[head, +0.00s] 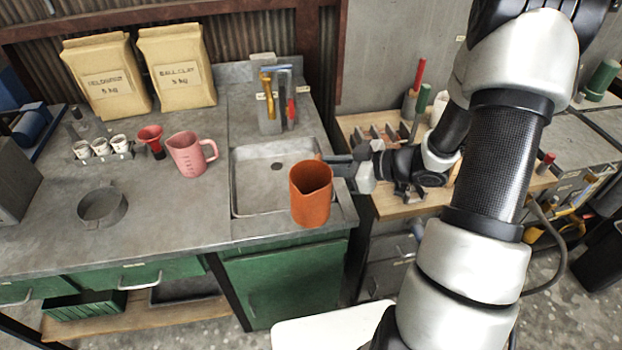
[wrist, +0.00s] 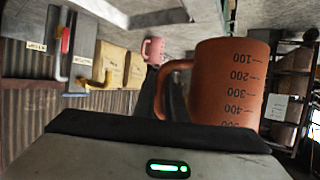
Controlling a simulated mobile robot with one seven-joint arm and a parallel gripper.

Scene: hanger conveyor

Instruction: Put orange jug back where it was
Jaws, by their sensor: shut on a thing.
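The orange jug (head: 311,195) is upright in the head view, in front of the sink's near right corner. In the wrist view the orange jug (wrist: 222,85) appears upside down, with its handle toward the left and dark measuring marks on its side. My gripper (head: 338,160) reaches in from the right and is shut on the jug at its far right side. The fingertips are mostly hidden behind the jug. I cannot tell for sure whether the jug's base touches the counter edge or hangs just above it.
The metal sink (head: 240,185) lies behind the jug. A pink jug (head: 190,154), a red funnel (head: 151,140), small white cups (head: 100,147) and a metal ring (head: 102,206) stand on the left counter. Two paper bags (head: 178,68) stand at the back. The counter's front middle is clear.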

